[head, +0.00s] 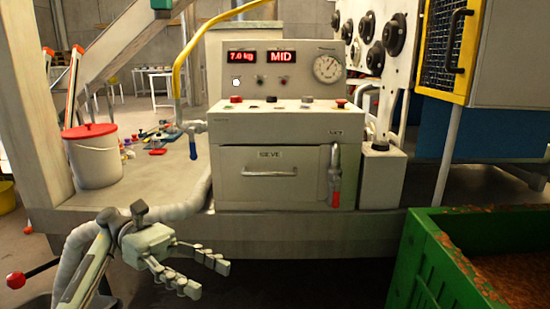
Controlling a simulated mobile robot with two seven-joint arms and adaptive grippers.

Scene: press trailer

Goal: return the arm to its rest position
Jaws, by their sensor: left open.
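My left gripper (207,274) is at the lower left of the head view, its arm coming in from the left. Its two fingers are apart and nothing shows between them. It is in front of the edge of the trailer bed, below and to the left of the grey press console (240,122). My right gripper does not show in this view.
The console has a drawer (270,172), a red-tipped lever (335,180) and lit displays. A white bucket with a red lid (93,165) stands on the left. A green crate (430,262) with brown contents is at the lower right. A yellow-framed cage (470,50) is above it.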

